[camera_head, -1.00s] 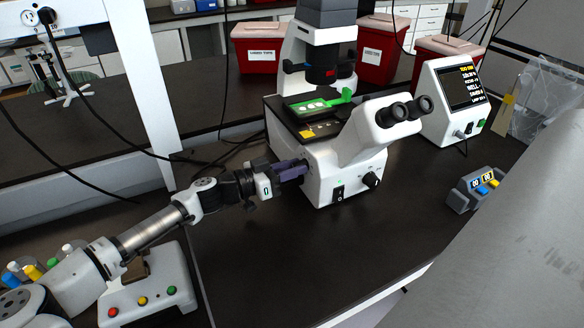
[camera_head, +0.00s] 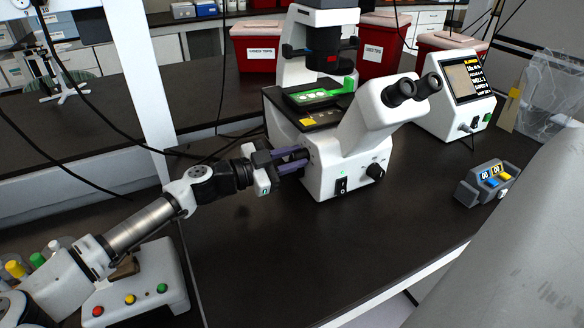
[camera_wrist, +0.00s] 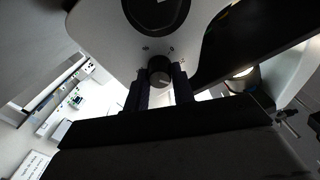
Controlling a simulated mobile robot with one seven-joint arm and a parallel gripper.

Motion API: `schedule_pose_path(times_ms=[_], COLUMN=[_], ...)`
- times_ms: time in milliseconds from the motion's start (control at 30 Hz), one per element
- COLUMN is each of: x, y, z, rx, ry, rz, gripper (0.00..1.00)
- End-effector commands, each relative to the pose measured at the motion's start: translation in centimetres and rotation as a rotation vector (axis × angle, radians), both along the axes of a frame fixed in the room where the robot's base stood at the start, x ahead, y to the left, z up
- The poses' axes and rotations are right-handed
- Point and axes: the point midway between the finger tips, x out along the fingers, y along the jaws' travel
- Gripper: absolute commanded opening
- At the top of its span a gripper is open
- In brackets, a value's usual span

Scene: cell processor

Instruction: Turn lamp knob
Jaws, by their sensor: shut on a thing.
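The white microscope (camera_head: 330,180) stands on the dark bench. My gripper (camera_head: 300,160) reaches its left side from the left, with two purple fingers extended to the housing. In the wrist view, a round dark knob (camera_wrist: 160,72) sticks out of the white housing between the fingertips. My gripper (camera_wrist: 160,80) is shut on this knob. In the head view the held knob is hidden by the fingers and housing. Another black knob (camera_head: 375,171) sits on the microscope's front, beside a black switch (camera_head: 341,186), apart from my gripper.
A monitor box (camera_head: 455,95) with a lit screen stands right of the microscope. A small grey device with displays (camera_head: 485,183) lies at the right. Red bins (camera_head: 255,48) stand behind. Black cables (camera_head: 75,175) hang at the left. The bench front is clear.

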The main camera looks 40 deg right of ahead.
Motion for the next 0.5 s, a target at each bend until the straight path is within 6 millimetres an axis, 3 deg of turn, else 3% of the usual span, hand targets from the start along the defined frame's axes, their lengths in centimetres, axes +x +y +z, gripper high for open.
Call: schedule_pose_path(times_ms=[500], x=[-0.08], y=[0.02], z=[-0.57], rx=[-0.115], ry=[-0.480], rz=[0.000], gripper=[0.02])
